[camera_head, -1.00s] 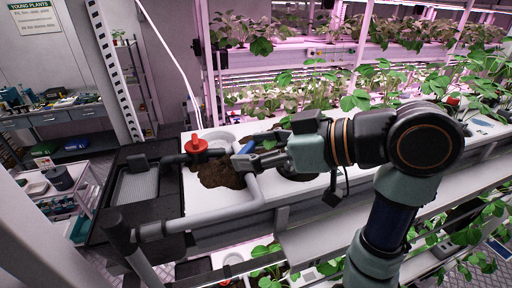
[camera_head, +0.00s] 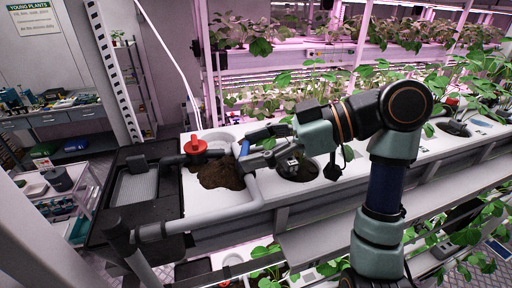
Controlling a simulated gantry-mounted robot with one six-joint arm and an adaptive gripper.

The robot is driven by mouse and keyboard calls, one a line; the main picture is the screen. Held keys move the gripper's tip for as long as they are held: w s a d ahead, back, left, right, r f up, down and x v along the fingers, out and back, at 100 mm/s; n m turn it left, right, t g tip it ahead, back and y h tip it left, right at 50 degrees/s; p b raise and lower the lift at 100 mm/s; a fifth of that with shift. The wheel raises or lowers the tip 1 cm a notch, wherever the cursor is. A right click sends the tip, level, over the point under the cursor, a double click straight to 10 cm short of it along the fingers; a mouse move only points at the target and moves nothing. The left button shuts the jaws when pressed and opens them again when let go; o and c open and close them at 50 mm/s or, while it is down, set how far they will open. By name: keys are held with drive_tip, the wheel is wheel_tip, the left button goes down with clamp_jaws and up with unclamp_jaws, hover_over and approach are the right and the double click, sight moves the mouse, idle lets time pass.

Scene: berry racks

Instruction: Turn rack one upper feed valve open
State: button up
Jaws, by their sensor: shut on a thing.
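A blue valve lever (camera_head: 245,147) stands at the top of the grey feed pipe (camera_head: 255,188) at the front edge of the white rack trough. My gripper (camera_head: 250,146) reaches in from the right with its fingers at the lever. It is shut on the lever, whose lower part and pivot are partly hidden by the fingers. The lever looks close to upright. Its exact angle to the pipe is hard to tell.
A planting hole with brown soil (camera_head: 220,175) lies just left of the pipe, and another dark planting hole (camera_head: 297,168) is under my wrist. A black tank (camera_head: 140,190) stands at the left end. Strawberry plants (camera_head: 460,85) fill the trough to the right.

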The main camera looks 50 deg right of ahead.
drive_tip(key=shift+n+g+y, duration=0.5)
drive_tip(key=shift+n+y, duration=0.1)
drive_tip(key=shift+n, duration=0.1)
drive_tip(key=shift+w+d, duration=0.1)
drive_tip(key=o, duration=1.1)
drive_tip(key=shift+o, duration=0.2)
